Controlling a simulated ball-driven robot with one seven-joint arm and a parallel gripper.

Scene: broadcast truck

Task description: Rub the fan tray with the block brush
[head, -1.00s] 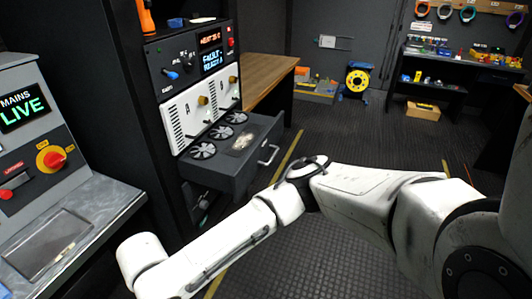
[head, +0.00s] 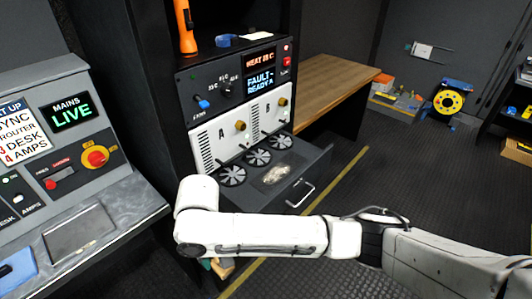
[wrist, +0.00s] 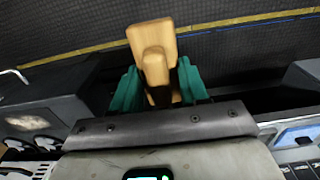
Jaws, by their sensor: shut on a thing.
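The fan tray (head: 310,176) is a dark drawer pulled out below the amplifier panels in the head view. It holds several round fans, a pale grey dusty patch (head: 276,175) and has a metal handle on its front. The tray also shows at the left of the wrist view (wrist: 62,88). My gripper (wrist: 158,88) has teal fingers shut on the wooden block brush (wrist: 151,42). In the head view the brush (head: 224,270) shows only partly, low beneath my arm, in front of the tray and apart from it. Its bristles are mostly hidden.
A grey control desk (head: 95,235) stands at the left with a red-and-yellow switch. An orange torch (head: 185,28) and blue tape (head: 226,41) sit on top of the rack. A wooden bench (head: 325,85) stands behind. The dark floor right of the tray is open.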

